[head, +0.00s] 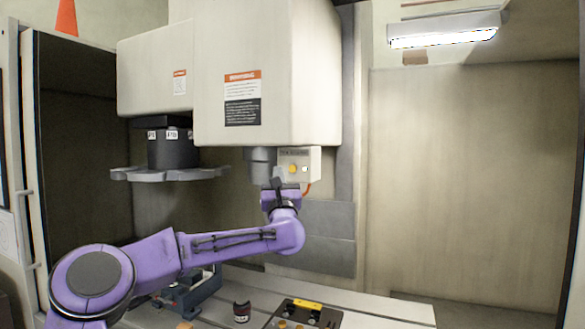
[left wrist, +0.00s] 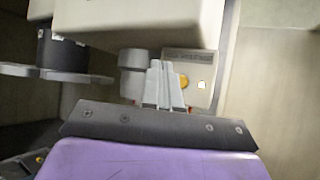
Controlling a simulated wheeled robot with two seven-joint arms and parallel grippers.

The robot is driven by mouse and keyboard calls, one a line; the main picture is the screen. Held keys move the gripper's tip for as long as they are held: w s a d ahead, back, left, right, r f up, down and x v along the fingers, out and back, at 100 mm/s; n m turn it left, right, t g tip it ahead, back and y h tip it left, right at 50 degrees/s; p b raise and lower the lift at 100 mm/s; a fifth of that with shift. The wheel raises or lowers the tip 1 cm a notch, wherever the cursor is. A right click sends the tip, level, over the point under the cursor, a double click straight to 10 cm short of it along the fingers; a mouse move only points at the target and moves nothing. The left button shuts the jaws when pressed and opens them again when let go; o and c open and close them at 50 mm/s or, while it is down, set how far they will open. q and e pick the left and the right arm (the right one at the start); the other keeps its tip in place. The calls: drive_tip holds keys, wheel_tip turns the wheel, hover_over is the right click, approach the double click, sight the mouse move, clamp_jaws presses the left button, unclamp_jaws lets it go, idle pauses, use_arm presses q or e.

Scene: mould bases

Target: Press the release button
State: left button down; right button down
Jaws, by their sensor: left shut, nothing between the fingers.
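A small pale control box (head: 300,155) is mounted beside the grey spindle (head: 262,165) under the machine head. It carries a yellow round button (head: 292,169) and a small whitish square (head: 305,169) to its right. My left gripper (head: 277,184) is shut and empty, pointing up just below and left of the button. Its fingertips (left wrist: 158,64) appear left of the button; I cannot tell whether they touch the box. My right gripper is not in view.
The large white machine head (head: 268,70) hangs above. A grey tool disc (head: 170,174) is at left. Below, the table (head: 385,312) holds a vise (head: 192,292), a dark cup (head: 241,311) and a dark plate with yellow parts. The right side of the enclosure is free.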

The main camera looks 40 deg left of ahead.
sight(293, 169)
use_arm(q)
drive_tip(key=w+a+p, duration=0.1)
drive_tip(key=w+p, duration=0.1)
drive_tip(key=w+a+p, duration=0.1)
drive_tip(key=w+p, duration=0.3)
drive_tip(key=w, duration=0.1)
drive_tip(key=shift+w+a, duration=0.1)
drive_tip(key=shift+a, duration=0.3)
drive_tip(key=shift+w, duration=0.1)
idle(1.5)
drive_tip(key=shift+w+a+p, duration=0.1)
drive_tip(key=shift+w+p, duration=0.2)
